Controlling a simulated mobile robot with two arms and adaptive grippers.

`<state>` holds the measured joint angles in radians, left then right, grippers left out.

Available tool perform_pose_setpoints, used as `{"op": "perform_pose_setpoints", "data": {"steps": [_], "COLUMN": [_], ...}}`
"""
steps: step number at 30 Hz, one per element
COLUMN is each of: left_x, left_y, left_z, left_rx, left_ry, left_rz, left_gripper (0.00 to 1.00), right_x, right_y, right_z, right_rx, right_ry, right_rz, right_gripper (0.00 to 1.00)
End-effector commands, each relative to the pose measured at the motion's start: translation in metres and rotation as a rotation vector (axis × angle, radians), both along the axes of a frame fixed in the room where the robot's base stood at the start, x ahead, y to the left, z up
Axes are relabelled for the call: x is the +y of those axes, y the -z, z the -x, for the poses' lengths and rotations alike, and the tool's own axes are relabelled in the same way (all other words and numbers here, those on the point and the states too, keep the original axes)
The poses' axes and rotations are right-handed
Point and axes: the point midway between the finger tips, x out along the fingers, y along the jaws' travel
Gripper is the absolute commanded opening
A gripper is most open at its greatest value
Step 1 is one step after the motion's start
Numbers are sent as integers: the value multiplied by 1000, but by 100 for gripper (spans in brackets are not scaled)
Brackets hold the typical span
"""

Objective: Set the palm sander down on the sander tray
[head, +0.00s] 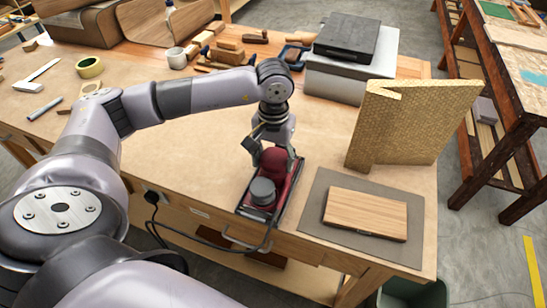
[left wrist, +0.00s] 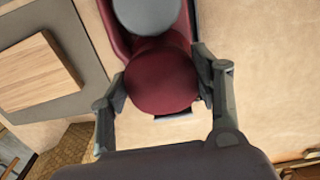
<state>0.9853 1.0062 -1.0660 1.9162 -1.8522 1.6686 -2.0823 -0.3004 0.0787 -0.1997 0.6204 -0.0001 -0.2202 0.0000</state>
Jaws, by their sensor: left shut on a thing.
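The palm sander (head: 285,190) has a dark red body and a round grey knob (head: 262,190). It is at the table's front edge, left of the grey mat. My left gripper (head: 272,152) comes down on it from above, shut on its rounded red rear grip. In the left wrist view the red grip (left wrist: 160,82) sits between the two fingers, with the grey knob (left wrist: 147,14) beyond it. I cannot tell whether the sander's base touches the surface below. I cannot pick out the sander tray for sure. My right gripper is not in view.
A grey mat (head: 318,198) with a wooden board (head: 365,212) lies right of the sander. A upright golden textured panel (head: 400,125) stands behind it. A black cord (head: 190,238) runs along the front edge. Wood blocks and a grey box (head: 345,82) are at the back.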

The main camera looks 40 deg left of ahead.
Motion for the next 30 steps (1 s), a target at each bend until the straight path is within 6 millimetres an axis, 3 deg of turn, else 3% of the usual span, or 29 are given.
{"op": "perform_pose_setpoints", "data": {"steps": [12, 13, 23, 30], "left_x": [0, 0, 0, 0], "left_y": [1, 1, 2, 3], "left_z": [-1, -1, 0, 0], "left_rx": [-3, -3, -1, 0], "left_ry": [0, 0, 0, 0], "left_rz": [1, 1, 1, 0], "left_gripper": [14, 59, 81, 82], "right_x": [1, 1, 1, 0], "right_y": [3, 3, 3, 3], "right_z": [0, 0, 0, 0], "right_rx": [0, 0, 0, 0], "right_ry": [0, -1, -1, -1], "right_rz": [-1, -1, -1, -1], "right_gripper": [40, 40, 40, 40]}}
